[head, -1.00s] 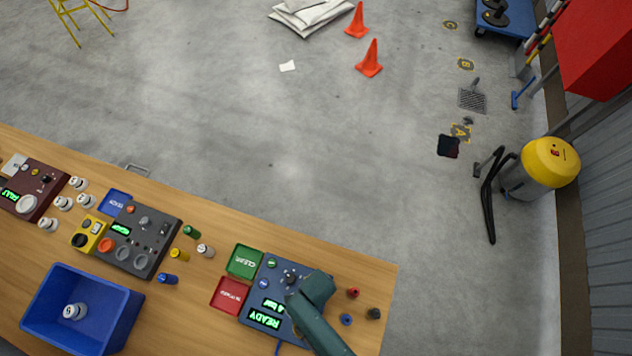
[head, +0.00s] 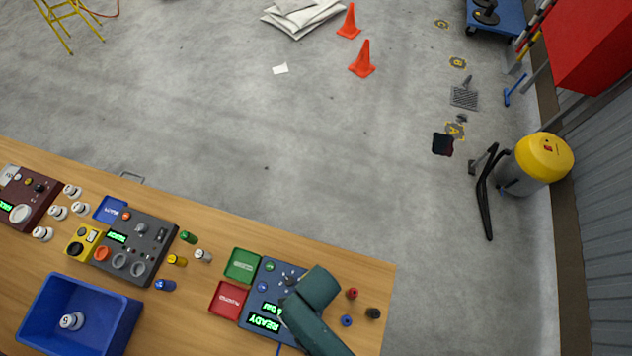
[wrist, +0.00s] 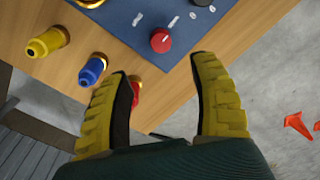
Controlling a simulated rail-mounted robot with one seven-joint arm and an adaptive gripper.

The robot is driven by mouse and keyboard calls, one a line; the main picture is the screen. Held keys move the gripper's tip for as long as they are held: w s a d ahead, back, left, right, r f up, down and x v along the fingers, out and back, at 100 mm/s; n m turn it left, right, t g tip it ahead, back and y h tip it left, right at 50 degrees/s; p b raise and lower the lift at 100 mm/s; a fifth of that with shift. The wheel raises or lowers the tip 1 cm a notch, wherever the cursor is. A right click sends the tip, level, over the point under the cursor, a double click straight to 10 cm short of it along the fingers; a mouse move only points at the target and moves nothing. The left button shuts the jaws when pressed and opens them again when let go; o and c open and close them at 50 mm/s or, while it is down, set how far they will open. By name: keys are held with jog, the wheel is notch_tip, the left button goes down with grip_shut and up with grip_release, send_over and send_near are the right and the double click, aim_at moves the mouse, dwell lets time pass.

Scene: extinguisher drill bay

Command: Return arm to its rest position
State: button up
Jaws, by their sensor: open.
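My gripper (wrist: 162,68) shows in the wrist view as two yellow ribbed fingers with dark inner pads, spread apart with nothing held between them. They are over the bench's edge, near a red-capped piece partly hidden behind the left finger. In the head view my green arm reaches in from the bottom over the right part of the bench (head: 215,225), covering part of the blue READY panel (head: 258,305). My fingers are hidden there. In the wrist view the blue panel also shows (wrist: 130,25), with a red knob (wrist: 161,40) ahead of the fingers.
Small red (head: 352,293), blue (head: 346,320) and black (head: 373,313) pieces stand right of the panel. Green (head: 242,265) and red (head: 229,298) trays lie left of it. A blue bin (head: 125,335) stands farther left. Beyond the bench is mostly clear concrete floor with orange cones (head: 362,60).

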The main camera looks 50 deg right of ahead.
jog(key=shift+r, duration=0.25)
dwell(0.3)
